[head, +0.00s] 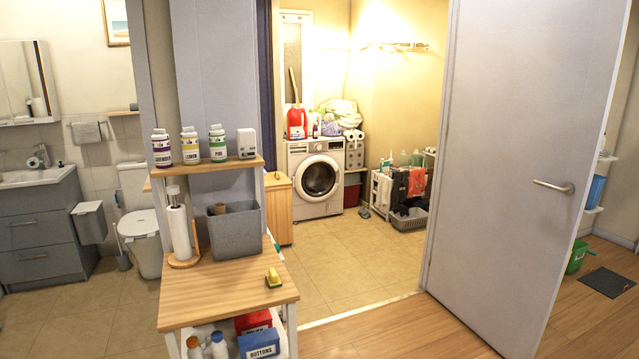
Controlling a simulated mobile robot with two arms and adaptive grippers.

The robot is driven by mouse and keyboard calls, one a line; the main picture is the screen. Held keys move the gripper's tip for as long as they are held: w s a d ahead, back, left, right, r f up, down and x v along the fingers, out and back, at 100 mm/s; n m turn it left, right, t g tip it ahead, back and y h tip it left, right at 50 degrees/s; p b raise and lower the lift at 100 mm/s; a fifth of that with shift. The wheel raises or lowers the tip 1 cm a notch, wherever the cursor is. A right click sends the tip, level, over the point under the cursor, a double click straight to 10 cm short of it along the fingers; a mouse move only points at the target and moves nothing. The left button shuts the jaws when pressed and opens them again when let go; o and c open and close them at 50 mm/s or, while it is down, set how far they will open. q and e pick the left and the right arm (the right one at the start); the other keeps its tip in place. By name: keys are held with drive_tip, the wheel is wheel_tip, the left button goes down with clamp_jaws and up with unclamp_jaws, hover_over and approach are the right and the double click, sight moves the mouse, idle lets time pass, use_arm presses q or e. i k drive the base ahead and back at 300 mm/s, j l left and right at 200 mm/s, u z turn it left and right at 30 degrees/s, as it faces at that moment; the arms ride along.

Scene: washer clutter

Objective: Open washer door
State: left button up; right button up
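The white front-loading washer (301,178) stands against the back wall of the laundry room, seen through an open doorway. Its round washer door (319,178), with a pale ring and dark glass, faces forward and looks shut. A red bottle (296,124) and other items stand on top of the washer. Neither of my grippers shows in the head view, and the washer is far off across the floor.
An open grey room door (525,170) with a lever handle stands at the right of the doorway. A wooden shelf unit (215,305) stands at the front left. A laundry basket (408,222) and drying rack are right of the washer. Tiled floor (350,255) between is clear.

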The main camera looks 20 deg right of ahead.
sight(298, 181)
drive_tip(key=i+l+z, duration=1.25)
drive_tip(key=i+z, duration=0.4)
drive_tip(key=i, duration=0.15)
drive_tip(key=i+u, duration=0.2)
drive_tip(key=i, duration=0.2)
drive_tip(key=i+l+u, duration=0.2)
drive_tip(key=i, duration=0.2)
drive_tip(key=i+l+u, duration=0.15)
drive_tip(key=i, duration=0.25)
drive_tip(key=i+j+u, duration=0.15)
drive_tip(key=i+u, duration=0.2)
drive_tip(key=i, duration=0.35)
drive_tip(key=i+u, duration=0.35)
drive_tip(key=i, duration=0.35)
drive_tip(key=i+l, duration=0.1)
drive_tip(key=i, duration=1.6)
drive_tip(key=i+l, duration=0.15)
drive_tip(key=i, duration=0.7)
drive_tip(key=j+u, duration=0.05)
